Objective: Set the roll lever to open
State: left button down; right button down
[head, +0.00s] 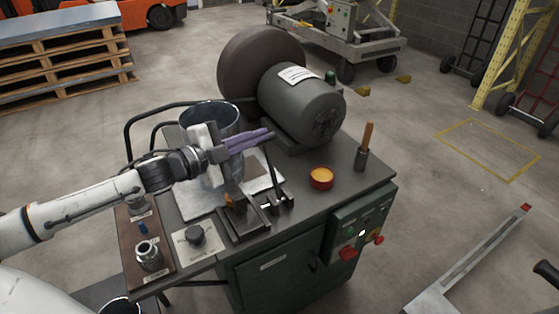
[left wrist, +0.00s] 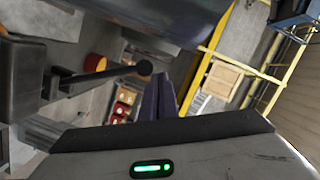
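A black lever (head: 274,172) stands up from a dark metal bracket at the front of the bench, and I take it for the roll lever. Its upper end is close to my left gripper's fingertips in the head view. In the left wrist view a dark lever with a round ball knob (left wrist: 145,68) reaches in from the left, its knob just beside the fingertips. My left gripper (head: 268,136) has its purple fingers lying close together, pointing right, with nothing seen between them; they also show in the left wrist view (left wrist: 158,98). I cannot tell whether they touch the lever. My right gripper is out of view.
A grey motor (head: 302,105) with a big dark wheel (head: 250,65) stands behind. A metal bucket (head: 228,122) is behind the left gripper. An orange-filled cup (head: 321,178), a wooden-handled tool (head: 366,145) and a black knob (head: 196,236) are on the bench. A control box (head: 358,228) is at front right.

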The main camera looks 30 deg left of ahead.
pick_arm(q)
jog(key=shift+w+a+f, duration=0.1)
jog(key=shift+a+f, duration=0.05)
jog(key=shift+a, duration=0.15)
jog(key=s+a+r+p, duration=0.1)
jog(key=s+r+p, duration=0.2)
jog(key=s, duration=0.7)
jog(key=shift+s+a+r, duration=0.15)
jog(key=shift+a+r, duration=0.25)
jog(key=shift+r, duration=0.95)
